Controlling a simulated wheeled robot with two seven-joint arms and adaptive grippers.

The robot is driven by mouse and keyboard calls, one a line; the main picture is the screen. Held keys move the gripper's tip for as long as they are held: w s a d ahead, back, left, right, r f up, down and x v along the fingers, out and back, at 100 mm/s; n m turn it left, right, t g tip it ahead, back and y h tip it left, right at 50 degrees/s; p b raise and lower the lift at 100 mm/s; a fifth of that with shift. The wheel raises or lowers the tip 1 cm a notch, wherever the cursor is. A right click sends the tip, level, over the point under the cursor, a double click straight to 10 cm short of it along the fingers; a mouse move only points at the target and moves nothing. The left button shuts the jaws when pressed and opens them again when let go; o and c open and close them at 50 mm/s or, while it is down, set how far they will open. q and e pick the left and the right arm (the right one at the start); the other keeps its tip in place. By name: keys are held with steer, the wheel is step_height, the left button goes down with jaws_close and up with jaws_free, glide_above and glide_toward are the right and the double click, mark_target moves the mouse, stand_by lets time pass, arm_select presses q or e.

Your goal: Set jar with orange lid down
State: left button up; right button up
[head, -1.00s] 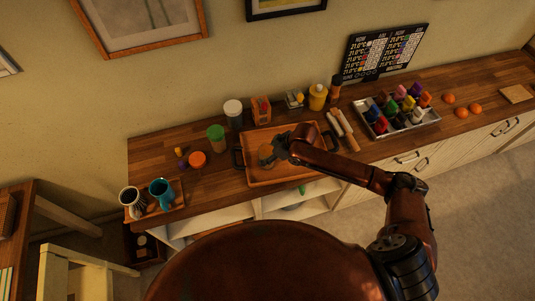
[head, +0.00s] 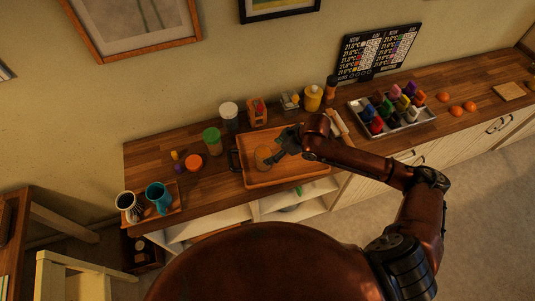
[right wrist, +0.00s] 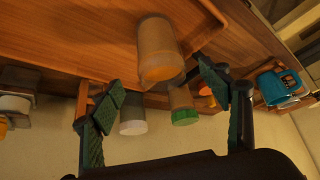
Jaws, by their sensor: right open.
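The jar with the orange lid (head: 263,158) stands in the left part of the wooden tray (head: 282,178) on the counter. In the right wrist view the jar (right wrist: 157,48) appears upside down in the picture, its orange lid towards my gripper. My right gripper (head: 284,147) is open just right of the jar in the head view and looks apart from it. In the right wrist view its two dark green fingers (right wrist: 162,82) are spread wide with nothing held between them. My left gripper is out of view.
Left of the tray stand a green-lidded jar (head: 212,141), a white-lidded jar (head: 229,113) and an orange item (head: 194,162). Two mugs stand at the far left, one teal (head: 158,195).

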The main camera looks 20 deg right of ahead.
steer(key=v, duration=0.3)
steer(key=shift+s+d+r, duration=0.15)
steer(key=shift+r, duration=0.15)
